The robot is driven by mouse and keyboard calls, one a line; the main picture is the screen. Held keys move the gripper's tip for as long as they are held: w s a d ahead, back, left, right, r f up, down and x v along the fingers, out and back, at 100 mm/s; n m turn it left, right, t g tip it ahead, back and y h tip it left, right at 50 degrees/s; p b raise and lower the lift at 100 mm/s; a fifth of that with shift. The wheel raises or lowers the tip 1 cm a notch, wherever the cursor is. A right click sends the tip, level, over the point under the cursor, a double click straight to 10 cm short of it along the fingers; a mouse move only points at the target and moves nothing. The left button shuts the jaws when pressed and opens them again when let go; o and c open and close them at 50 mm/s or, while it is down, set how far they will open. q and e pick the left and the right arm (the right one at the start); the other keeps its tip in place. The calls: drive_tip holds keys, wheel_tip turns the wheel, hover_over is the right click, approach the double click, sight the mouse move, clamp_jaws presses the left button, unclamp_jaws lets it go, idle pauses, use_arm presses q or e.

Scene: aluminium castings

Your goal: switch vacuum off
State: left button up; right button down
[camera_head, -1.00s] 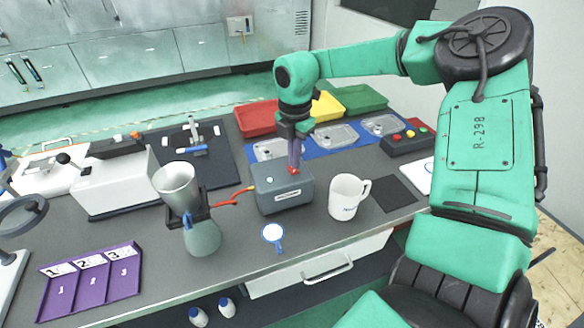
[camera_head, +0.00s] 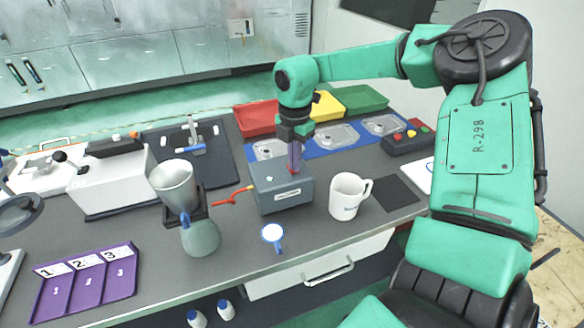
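A grey box (camera_head: 283,192) with a label on its front stands on the bench, with a small green spot and a red button on its top. A red hose (camera_head: 232,197) runs from its left side to the flask with a metal funnel (camera_head: 175,185). My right gripper (camera_head: 294,170) points straight down over the right part of the box's top, its fingers close together at the red button. The button is mostly hidden by the fingertips. I cannot tell whether they touch it. My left gripper is not in view.
A white mug (camera_head: 347,198) stands close to the right of the box. A small round white-and-blue item (camera_head: 272,234) lies in front. Red, yellow and green trays (camera_head: 360,99) and a button panel (camera_head: 406,141) are behind. A purple numbered tray (camera_head: 68,298) is at front left.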

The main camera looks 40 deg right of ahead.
drive_tip(key=shift+f, duration=0.3)
drive_tip(key=shift+s, duration=0.1)
drive_tip(key=shift+r+p, duration=1.6)
drive_tip(key=shift+r, duration=1.95)
